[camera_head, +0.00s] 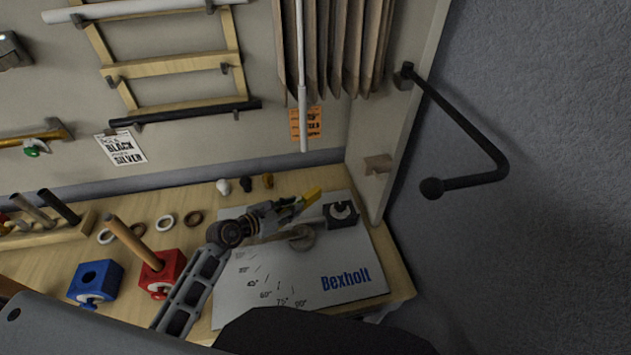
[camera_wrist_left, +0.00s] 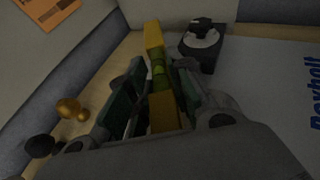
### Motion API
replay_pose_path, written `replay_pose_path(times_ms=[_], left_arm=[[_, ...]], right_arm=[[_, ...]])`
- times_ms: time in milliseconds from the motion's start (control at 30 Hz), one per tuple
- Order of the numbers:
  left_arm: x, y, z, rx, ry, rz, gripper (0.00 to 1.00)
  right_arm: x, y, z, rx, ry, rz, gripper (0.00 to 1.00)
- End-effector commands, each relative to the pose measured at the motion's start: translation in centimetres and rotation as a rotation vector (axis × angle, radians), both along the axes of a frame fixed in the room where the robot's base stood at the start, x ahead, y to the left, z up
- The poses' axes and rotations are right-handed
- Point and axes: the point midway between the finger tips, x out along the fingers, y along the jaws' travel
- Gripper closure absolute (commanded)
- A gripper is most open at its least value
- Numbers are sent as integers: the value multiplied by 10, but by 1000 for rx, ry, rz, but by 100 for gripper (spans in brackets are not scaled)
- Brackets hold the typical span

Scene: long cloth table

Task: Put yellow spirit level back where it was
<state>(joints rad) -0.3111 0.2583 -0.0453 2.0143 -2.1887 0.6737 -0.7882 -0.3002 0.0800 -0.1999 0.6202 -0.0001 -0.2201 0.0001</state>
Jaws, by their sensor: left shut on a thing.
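The yellow spirit level (camera_head: 312,194) is in my left gripper (camera_head: 288,205), over the far edge of the white Bexholt board. In the left wrist view the level (camera_wrist_left: 154,38) runs lengthwise between the two fingers of the gripper (camera_wrist_left: 150,90), which is shut on it. One end sticks out past the fingertips, beside a black block with a round grey top. I cannot tell whether the level touches the surface below. My right gripper is not in view.
The black block (camera_head: 341,214) stands on the white board (camera_head: 300,285), close right of the level. Small white, black and gold knobs (camera_head: 267,181) stand along the wall to the left. Red (camera_head: 165,275) and blue (camera_head: 95,282) blocks are at left. A black bar (camera_head: 465,125) juts from the right panel.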

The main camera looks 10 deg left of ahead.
Motion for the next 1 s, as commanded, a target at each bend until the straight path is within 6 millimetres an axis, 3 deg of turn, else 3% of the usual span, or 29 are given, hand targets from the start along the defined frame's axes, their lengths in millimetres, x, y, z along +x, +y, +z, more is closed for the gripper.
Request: replay_pose_path(times_ms=[400,1000], left_arm=[[26,32,2,-1,-4,171,100],[31,36,10,-1,-3,223,100]], right_arm=[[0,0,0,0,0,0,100],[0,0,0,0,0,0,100]])
